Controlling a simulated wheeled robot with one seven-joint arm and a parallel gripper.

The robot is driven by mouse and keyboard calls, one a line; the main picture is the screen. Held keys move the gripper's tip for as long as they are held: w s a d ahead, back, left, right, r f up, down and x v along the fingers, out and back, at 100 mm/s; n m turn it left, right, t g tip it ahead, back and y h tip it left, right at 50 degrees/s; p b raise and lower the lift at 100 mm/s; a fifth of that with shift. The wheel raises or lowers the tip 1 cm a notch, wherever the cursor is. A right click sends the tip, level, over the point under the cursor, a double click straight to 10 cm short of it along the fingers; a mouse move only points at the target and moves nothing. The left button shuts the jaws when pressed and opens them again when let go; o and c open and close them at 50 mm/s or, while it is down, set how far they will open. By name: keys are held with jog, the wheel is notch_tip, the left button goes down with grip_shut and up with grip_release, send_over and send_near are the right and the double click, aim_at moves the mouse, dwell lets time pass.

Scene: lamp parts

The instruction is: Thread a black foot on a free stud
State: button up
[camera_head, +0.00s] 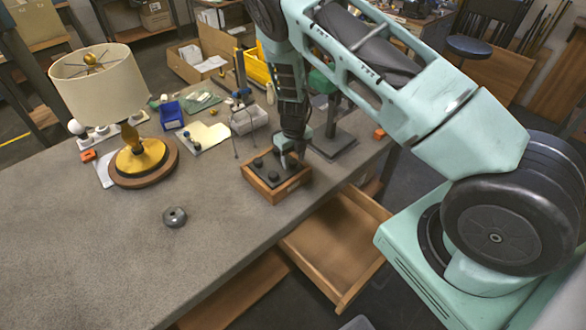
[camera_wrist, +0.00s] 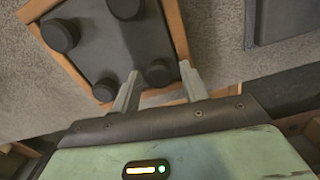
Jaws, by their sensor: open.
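A wooden tray (camera_head: 262,190) with a dark grey floor stands near the table's front edge and holds several round black feet. My gripper (camera_head: 289,160) is over its right side, pointing down. In the wrist view its two fingers (camera_wrist: 160,88) are apart, with one black foot (camera_wrist: 158,73) showing between their tips; I cannot tell whether either finger touches it. Other black feet (camera_wrist: 60,36) sit to the left and at the top edge (camera_wrist: 126,6). No free stud can be made out in either view.
A lamp (camera_head: 140,158) with a cream shade stands at left. An open drawer (camera_head: 335,245) juts out below the tray. A dark stand (camera_head: 335,143) is behind it. The front left table is clear.

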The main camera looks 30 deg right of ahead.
jog(key=n, duration=0.3)
jog(key=shift+n+b, duration=0.3)
jog(key=shift+n, duration=0.1)
jog(key=shift+f+n+b, duration=0.1)
jog(key=shift+n+b, duration=0.3)
jog(key=shift+n, duration=0.7)
jog(key=n+b, duration=0.1)
jog(key=n, duration=0.3)
jog(key=shift+w+a+n, duration=0.1)
jog(key=shift+n, duration=0.2)
grip_shut()
jog(key=m+p, duration=0.1)
jog(key=m, duration=0.3)
jog(key=shift+r+p, duration=0.2)
jog(key=shift+p, duration=0.2)
jog(key=shift+f+m+p, duration=0.1)
jog(key=shift+m+p, duration=0.25)
jog(key=shift+m, duration=1.15)
jog(key=shift+m+p, duration=0.6)
jog(key=shift+m, duration=0.5)
jog(key=m+p, duration=0.1)
jog(key=m, duration=0.3)
jog(key=shift+m, duration=0.3)
